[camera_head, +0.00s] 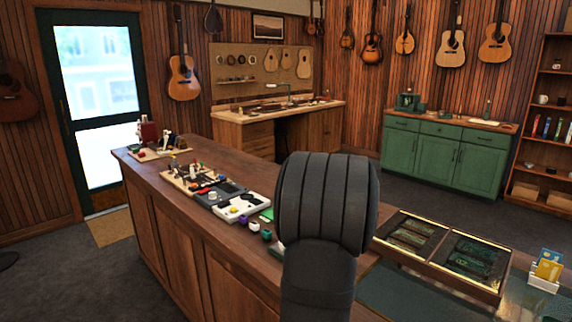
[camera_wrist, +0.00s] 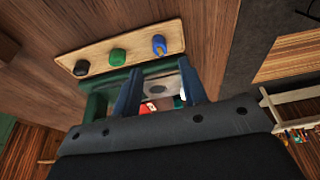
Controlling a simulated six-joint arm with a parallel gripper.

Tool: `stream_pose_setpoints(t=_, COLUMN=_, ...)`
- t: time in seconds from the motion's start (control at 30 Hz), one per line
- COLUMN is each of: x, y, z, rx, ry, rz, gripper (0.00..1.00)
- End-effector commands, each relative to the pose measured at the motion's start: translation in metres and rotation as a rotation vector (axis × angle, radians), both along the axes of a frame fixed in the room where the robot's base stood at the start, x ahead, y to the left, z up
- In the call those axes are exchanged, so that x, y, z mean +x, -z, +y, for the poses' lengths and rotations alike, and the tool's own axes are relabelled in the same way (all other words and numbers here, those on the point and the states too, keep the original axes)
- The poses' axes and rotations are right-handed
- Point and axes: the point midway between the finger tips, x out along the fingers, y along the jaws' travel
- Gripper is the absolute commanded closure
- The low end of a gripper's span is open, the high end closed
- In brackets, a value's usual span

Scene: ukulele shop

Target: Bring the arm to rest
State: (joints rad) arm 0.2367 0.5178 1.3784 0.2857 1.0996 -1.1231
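My arm (camera_head: 325,215) shows as dark grey links rising in the middle of the head view, in front of the long wooden counter (camera_head: 185,232). It hides part of the counter and whatever is behind it. The gripper itself cannot be made out in the head view. In the wrist view my gripper (camera_wrist: 160,92) has two blue fingers spread apart, with a clear gap between them. A grey surface and a small red-and-white thing (camera_wrist: 148,107) show through the gap; nothing appears gripped.
In the wrist view a wooden strip (camera_wrist: 92,64) bears black, green and blue pieces near the fingertips. The counter carries a white pedal-like box (camera_head: 240,207) and small coloured blocks (camera_head: 254,227). Right of my arm are a framed display case (camera_head: 455,285) and a card holder (camera_head: 543,283).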

Motion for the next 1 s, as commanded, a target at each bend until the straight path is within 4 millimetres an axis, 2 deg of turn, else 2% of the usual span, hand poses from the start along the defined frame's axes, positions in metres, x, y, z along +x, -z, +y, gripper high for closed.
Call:
stream_pose_setpoints(t=0.03, x=-0.002, y=-0.012, z=-0.003, rx=-0.001, ry=0.001, rz=-0.003, gripper=0.61)
stream_pose_setpoints(t=0.3, x=-0.014, y=-0.064, z=-0.014, rx=-0.001, ry=0.001, rz=-0.005, gripper=0.61)
stream_pose_setpoints(t=0.4, x=-0.009, y=-0.037, z=-0.008, rx=0.001, ry=-0.001, rz=0.005, gripper=0.61)
stream_pose_setpoints(t=0.9, x=0.012, y=0.059, z=0.014, rx=0.001, ry=-0.001, rz=0.004, gripper=0.61)
stream_pose_setpoints(t=0.93, x=0.013, y=0.056, z=0.013, rx=0.0, ry=-0.001, rz=-0.002, gripper=0.61)
stream_pose_setpoints(t=1.0, x=0.013, y=0.036, z=0.012, rx=0.0, ry=-0.001, rz=-0.006, gripper=0.61)
